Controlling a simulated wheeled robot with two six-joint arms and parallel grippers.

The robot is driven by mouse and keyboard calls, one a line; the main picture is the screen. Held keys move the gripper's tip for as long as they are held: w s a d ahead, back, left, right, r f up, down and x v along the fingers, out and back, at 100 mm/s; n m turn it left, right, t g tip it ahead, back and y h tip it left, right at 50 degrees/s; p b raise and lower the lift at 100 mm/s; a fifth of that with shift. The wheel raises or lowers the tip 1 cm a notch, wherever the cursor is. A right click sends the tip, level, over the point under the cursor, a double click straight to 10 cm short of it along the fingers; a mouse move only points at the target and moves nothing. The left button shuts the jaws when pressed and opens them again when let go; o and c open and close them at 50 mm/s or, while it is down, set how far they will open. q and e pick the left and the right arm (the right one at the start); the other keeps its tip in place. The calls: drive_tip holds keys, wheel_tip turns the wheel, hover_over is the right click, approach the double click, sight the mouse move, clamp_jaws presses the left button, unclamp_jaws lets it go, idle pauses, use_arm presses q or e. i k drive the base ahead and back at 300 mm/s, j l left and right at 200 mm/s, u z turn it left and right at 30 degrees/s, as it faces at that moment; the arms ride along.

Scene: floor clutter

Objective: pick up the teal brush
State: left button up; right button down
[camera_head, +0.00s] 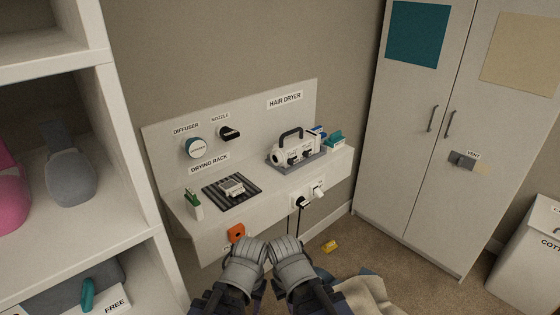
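A small teal object (88,293), possibly the teal brush, shows at the lower left on the lower shelf beside a white box marked FREE (116,302). It stands tilted, and its exact shape is too small to tell. Another teal item (335,139) sits at the right end of the wall counter, in a small holder. My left gripper (250,248) and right gripper (285,248) are side by side at the bottom middle, in front of the counter and away from both teal things. Their fingers cannot be made out.
The wall counter (205,232) carries a dryer (296,149) on a grey tray, a dark drying rack (246,199) and a white holder with a green item (193,206). A white shelf stands left, a cabinet (420,160) right. A yellow item (329,247) lies on the carpet.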

sight(335, 141)
drive_tip(key=i+l+u, duration=0.2)
drive_tip(key=i+l, duration=0.2)
drive_tip(key=l, duration=0.25)
drive_tip(key=i+l+u, duration=0.1)
drive_tip(key=l, duration=0.25)
drive_tip(key=i+l, duration=0.3)
drive_tip(key=i+l+u, duration=0.15)
drive_tip(key=l, duration=0.3)
